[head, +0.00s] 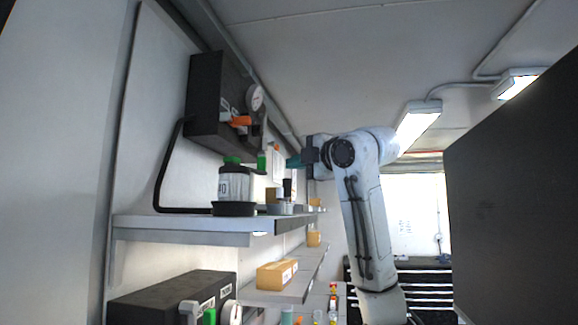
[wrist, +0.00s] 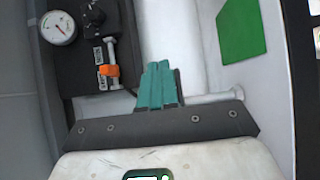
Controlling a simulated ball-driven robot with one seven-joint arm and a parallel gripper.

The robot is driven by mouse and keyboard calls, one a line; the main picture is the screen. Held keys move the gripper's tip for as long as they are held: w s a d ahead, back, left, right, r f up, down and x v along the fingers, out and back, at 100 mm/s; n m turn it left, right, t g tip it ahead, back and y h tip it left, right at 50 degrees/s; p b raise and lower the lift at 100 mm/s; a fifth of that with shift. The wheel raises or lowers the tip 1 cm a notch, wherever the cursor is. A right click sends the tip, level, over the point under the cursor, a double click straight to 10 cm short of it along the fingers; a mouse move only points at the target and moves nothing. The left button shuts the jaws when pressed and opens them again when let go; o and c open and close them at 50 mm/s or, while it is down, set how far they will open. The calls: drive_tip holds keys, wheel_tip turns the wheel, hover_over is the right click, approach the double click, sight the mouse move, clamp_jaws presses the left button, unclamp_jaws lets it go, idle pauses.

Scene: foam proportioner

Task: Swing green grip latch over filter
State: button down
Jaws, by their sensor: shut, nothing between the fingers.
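A green grip (head: 262,162) shows in the head view just below the dark box, right of a clear-and-dark canister (head: 235,186) that may be the filter. Another green piece (head: 232,160) sits at the canister's top; I cannot tell how the two join. My gripper (head: 292,161) is to the right of the green grip, apart from it in the picture. In the wrist view its teal fingers (wrist: 160,70) are together and empty, in front of a pale surface. A flat green patch (wrist: 241,30) lies to their right; I cannot tell whether it is the latch.
The dark box (head: 215,105) carries a round gauge (head: 255,97) and an orange lever (head: 240,121), also in the wrist view (wrist: 110,71). A shelf (head: 180,224) runs below the canister. A lower shelf holds a tan box (head: 277,274). A large dark panel (head: 515,200) stands at right.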

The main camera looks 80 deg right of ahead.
drive_tip(key=s+d+b, duration=0.1)
drive_tip(key=s, duration=0.6)
drive_tip(key=shift+s+d+r+b, duration=0.2)
drive_tip(key=shift+s+b, duration=0.15)
drive_tip(key=shift+b, duration=0.05)
